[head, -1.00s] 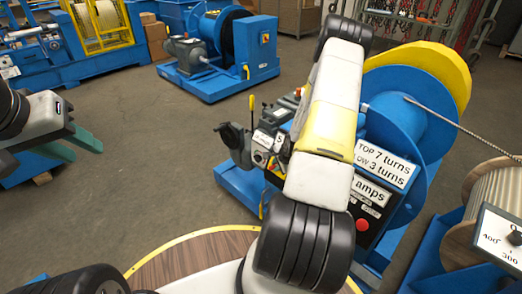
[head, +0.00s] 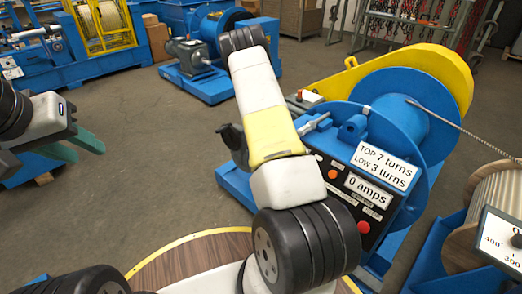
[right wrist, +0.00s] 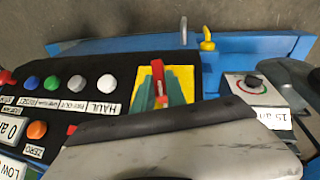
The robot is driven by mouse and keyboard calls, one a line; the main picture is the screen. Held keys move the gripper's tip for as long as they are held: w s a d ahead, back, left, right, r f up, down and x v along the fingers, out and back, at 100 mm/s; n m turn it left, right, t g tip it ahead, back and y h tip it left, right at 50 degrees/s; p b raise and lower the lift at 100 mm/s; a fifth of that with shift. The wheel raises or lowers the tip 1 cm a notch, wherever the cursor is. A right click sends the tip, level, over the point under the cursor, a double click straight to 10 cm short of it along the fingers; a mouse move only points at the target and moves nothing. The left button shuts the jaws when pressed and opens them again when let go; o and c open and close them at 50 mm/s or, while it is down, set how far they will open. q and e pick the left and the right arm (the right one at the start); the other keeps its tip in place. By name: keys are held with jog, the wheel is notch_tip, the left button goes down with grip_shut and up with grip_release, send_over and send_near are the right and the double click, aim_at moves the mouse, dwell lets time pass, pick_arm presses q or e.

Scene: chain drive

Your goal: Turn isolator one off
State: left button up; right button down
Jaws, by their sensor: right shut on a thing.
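In the right wrist view, a red switch handle (right wrist: 157,72) stands on a yellow square plate (right wrist: 183,76) at the end of a black button panel. The green fingers of my right gripper (right wrist: 160,92) are on both sides of the handle, shut on it. The handle points up the picture. Which isolator number it bears cannot be read. In the head view my right arm hides this switch and the right gripper's fingers. My left gripper (head: 88,152) hangs at the left, its green fingers apart and empty, far from the panel.
The black panel (head: 345,205) on the blue winch (head: 405,115) reads "0 amps". Its coloured buttons (right wrist: 77,83) lie beside the yellow plate. A wooden round top (head: 175,255) is in front. Open floor lies left.

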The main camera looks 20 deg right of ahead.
jog(key=n+g+h, duration=0.3)
jog(key=shift+w+a+f+g, duration=0.25)
jog(key=shift+w+a+g, duration=0.05)
jog(key=shift+w+g, duration=0.1)
dwell(0.5)
jog(key=c, duration=1.4)
grip_release()
jog(key=shift+o, duration=0.2)
jog(key=v, duration=0.7)
jog(key=shift+w+a+r, duration=0.2)
jog(key=shift+r, duration=0.05)
